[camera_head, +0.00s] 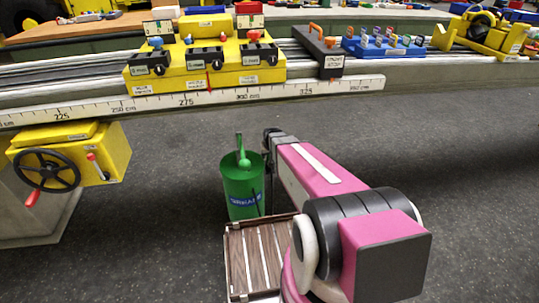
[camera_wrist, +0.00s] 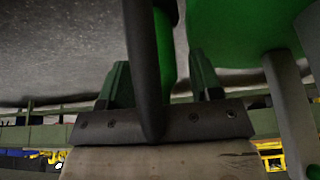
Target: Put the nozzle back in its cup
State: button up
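A green cup (camera_head: 243,198) with a blue-and-white label stands upright left of my arm in the head view. A slim green piece with a rounded lower end, probably the nozzle (camera_head: 241,148), stands up at its mouth. How deep it sits there I cannot tell. My gripper is at the dark arm end just right of the cup, its fingers unclear there. In the wrist view my gripper (camera_wrist: 160,80) has its two fingers apart. A green part (camera_wrist: 165,50) shows between them, with a gap to the right finger. A dark tube crosses in front and hides some of it.
A wooden slatted platform (camera_head: 262,258) is below the cup. A long bench with a ruler edge (camera_head: 290,92) runs behind, bearing yellow boxes (camera_head: 205,66) and a blue rack (camera_head: 384,47). A yellow box with a handwheel (camera_head: 46,170) stands left. Open floor lies between.

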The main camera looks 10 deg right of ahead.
jog(key=v, duration=1.3)
jog(key=s+g, duration=0.4)
jog(key=s, duration=1.2)
jog(key=shift+s+f, duration=0.3)
jog(key=shift+s, duration=0.1)
jog(key=shift+a, duration=0.1)
